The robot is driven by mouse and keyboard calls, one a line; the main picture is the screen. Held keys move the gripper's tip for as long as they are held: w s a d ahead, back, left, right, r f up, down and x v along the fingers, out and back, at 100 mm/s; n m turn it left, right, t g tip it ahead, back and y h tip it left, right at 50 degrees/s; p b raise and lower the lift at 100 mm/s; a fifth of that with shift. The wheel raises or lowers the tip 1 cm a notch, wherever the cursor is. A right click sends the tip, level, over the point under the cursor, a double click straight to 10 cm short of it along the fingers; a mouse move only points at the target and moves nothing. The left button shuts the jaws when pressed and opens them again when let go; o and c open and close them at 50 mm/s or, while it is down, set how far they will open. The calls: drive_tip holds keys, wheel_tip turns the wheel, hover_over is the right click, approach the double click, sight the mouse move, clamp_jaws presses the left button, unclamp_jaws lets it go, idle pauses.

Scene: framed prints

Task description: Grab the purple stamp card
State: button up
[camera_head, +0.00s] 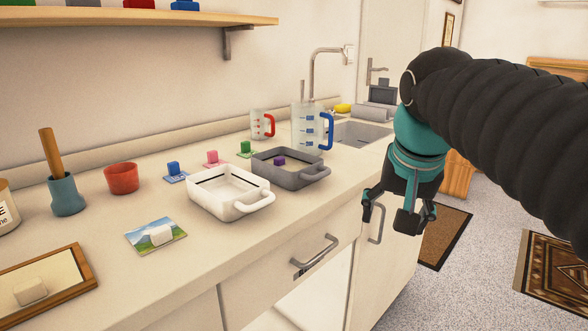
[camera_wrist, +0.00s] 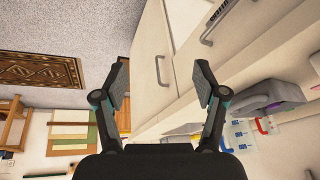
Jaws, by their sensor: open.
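A small purple stamp (camera_head: 279,161) sits inside the grey tray (camera_head: 312,177) on the counter; I cannot make out its card clearly. The grey tray shows in the wrist view (camera_wrist: 262,92) at the right, with a purple patch in it. My gripper (camera_head: 396,212) is open and empty. It hangs in front of the counter's edge, to the right of the grey tray and apart from it. In the wrist view its two fingers (camera_wrist: 161,72) are spread, with floor and cabinet fronts beyond.
A white tray (camera_head: 214,206) stands left of the grey one. Blue (camera_head: 173,168), pink (camera_head: 212,157) and green (camera_head: 245,147) stamps stand behind the trays. Measuring jugs (camera_head: 308,128) stand behind the grey tray. Drawer handles (camera_head: 316,257) jut from the cabinet front.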

drive_tip(key=w+a+r+m, duration=0.2)
drive_tip(key=w+a+r, duration=0.3)
drive_tip(key=w+r, duration=0.25)
drive_tip(key=m+g+p, duration=0.1)
drive_tip(key=m, duration=0.1)
approach(318, 184)
drive_tip(key=b+x, duration=0.5)
drive_tip(key=x, duration=0.1)
drive_tip(key=shift+f, duration=0.3)
drive_tip(key=shift+r, duration=0.1)
clamp_jaws()
